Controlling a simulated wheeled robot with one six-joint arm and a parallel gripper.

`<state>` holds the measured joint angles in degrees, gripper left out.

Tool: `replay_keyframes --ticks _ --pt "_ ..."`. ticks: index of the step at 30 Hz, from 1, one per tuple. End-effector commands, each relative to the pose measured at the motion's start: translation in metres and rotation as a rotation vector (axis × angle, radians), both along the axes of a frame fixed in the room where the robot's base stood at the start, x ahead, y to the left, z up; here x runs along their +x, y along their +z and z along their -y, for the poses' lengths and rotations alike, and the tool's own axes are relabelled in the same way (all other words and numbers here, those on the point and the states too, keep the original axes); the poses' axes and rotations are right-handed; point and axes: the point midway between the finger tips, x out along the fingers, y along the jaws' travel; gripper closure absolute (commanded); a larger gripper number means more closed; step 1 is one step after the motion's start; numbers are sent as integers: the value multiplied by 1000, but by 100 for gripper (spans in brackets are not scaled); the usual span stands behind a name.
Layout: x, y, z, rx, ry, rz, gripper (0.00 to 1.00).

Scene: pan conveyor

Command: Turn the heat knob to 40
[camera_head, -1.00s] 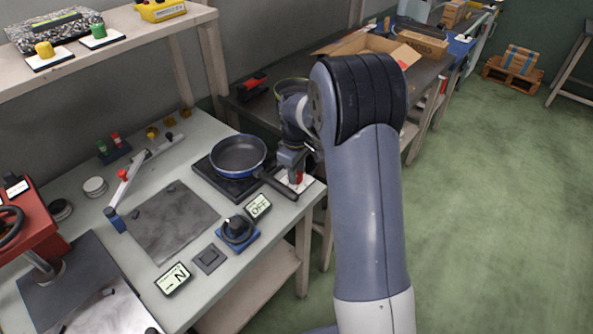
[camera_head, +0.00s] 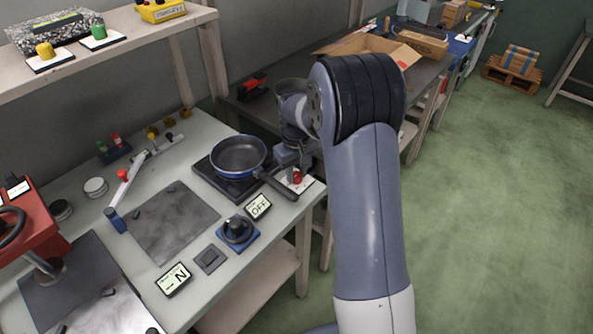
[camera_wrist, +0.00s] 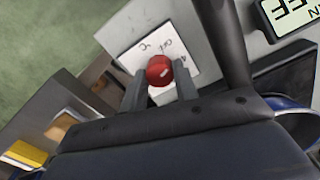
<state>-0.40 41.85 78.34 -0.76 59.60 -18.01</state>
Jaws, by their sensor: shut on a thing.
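The heat knob is a red round knob (camera_wrist: 160,71) on a white marked plate (camera_wrist: 141,44). In the wrist view my gripper (camera_wrist: 160,80) has one finger on each side of the knob and is shut on it. In the head view the red knob (camera_head: 298,178) shows below my gripper (camera_head: 289,165), at the bench's right edge beside the burner.
A blue pan (camera_head: 239,156) sits on the dark burner, its handle pointing toward the plate. A display (camera_head: 258,207) reads OFF, beside a black knob on a blue base (camera_head: 238,232). Another display (camera_head: 173,279) and a grey square switch (camera_head: 209,259) lie nearer. Open floor is at right.

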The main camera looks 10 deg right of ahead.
Motion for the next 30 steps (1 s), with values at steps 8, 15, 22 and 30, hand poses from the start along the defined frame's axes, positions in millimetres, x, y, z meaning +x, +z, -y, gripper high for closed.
replay_keyframes --ticks 8,15,22,30 --pt "1 1 0 0 -252 2 94" --pt "1 1 0 0 -430 2 94" --pt "1 1 0 0 -538 3 94" --pt "1 1 0 1 -588 3 94"
